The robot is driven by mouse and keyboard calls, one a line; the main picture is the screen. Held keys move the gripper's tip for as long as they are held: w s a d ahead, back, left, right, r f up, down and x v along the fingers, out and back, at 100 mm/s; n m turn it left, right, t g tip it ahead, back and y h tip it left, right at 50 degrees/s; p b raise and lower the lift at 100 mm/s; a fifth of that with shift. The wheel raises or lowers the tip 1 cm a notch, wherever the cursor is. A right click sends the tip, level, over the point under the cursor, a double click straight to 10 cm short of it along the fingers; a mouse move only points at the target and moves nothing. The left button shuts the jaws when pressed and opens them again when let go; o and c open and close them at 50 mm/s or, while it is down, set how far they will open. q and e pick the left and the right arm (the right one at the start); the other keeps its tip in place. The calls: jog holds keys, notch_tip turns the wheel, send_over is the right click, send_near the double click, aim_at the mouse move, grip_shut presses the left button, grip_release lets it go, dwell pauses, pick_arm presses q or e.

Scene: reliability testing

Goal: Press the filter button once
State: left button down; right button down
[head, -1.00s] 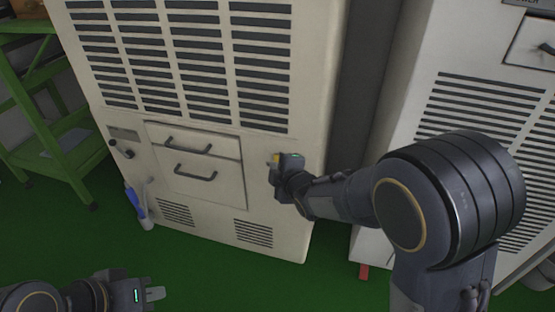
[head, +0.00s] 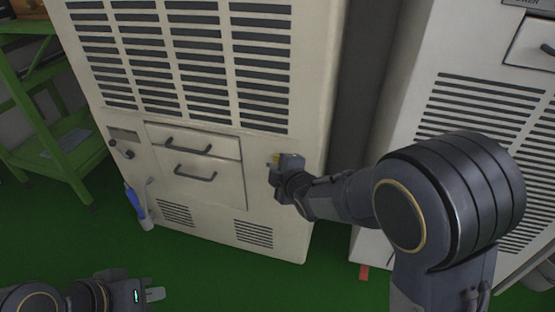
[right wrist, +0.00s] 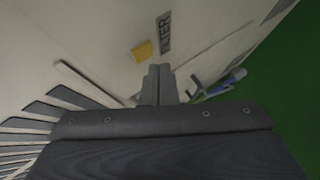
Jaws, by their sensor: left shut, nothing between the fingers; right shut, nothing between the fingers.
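The filter button is a small yellow block on the pale front panel of the cabinet (head: 225,215). In the right wrist view the yellow button (right wrist: 143,51) sits beside a dark label (right wrist: 164,33) whose visible letters end in "TER". My right gripper (right wrist: 158,72) is shut and empty, its fingertips close to the button and slightly to its right in that view. I cannot tell whether they touch the panel. In the head view the right gripper (head: 274,178) partly hides the yellow button (head: 275,158). My left gripper (head: 154,294) is shut and empty, low at the left, away from the cabinet.
Two drawer handles (head: 195,174) and dark knobs (head: 121,149) are left of the right gripper. A blue and white bottle-like object (head: 137,204) is by the cabinet's lower left. A second cabinet (head: 425,105) stands right, a green shelf (head: 50,150) left. Green floor lies in front.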

dwell(0.8)
jog(key=shift+w+d, duration=0.15)
jog(key=shift+w, duration=0.25)
jog(key=shift+w, duration=0.3)
dwell(0.6)
jog(key=shift+s, duration=0.1)
jog(key=shift+s+b, duration=0.35)
jog(key=shift+s, duration=0.25)
